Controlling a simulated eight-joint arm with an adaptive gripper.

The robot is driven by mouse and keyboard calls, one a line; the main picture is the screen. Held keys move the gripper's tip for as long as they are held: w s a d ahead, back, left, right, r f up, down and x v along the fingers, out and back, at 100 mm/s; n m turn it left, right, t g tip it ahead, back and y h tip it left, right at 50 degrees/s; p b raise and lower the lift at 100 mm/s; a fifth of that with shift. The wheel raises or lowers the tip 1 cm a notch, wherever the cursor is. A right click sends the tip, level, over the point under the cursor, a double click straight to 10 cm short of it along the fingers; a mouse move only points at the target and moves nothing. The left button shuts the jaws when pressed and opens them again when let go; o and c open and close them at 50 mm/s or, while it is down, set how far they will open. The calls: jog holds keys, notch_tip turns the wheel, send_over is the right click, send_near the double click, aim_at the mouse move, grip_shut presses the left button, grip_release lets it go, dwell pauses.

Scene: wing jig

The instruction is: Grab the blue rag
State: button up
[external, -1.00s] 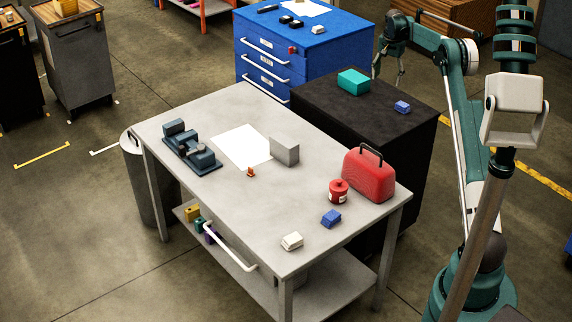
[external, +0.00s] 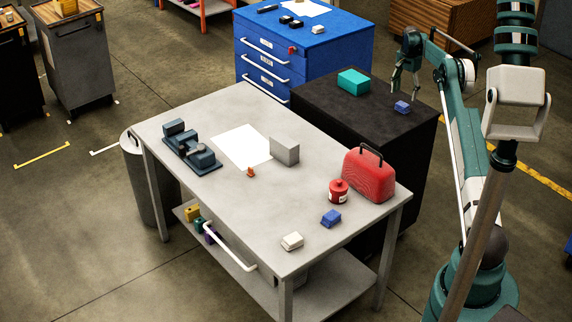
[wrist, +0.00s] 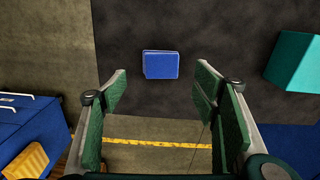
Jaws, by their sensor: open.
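A small blue folded rag (external: 402,107) lies on the black cabinet top. In the wrist view this blue rag (wrist: 161,64) is ahead of the fingers, near the middle of the gap. A second blue folded piece (external: 331,218) lies on the grey table near its right end. My gripper (external: 405,92) hangs over the black cabinet with its fingers pointing down, close to the rag there. In the wrist view my gripper (wrist: 161,84) is open, with nothing between its fingers.
A teal box (external: 353,81) stands on the black cabinet (external: 365,118), left of the rag. The grey table (external: 250,205) holds a red toolbox (external: 369,174), a red can (external: 339,191), a white folded piece (external: 292,241) and a grey block (external: 285,151). A blue drawer cabinet (external: 300,45) stands behind.

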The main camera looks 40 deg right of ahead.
aim_at(403, 104)
jog(key=shift+f, duration=1.3)
jog(key=shift+f, duration=2.6)
jog(key=c, duration=1)
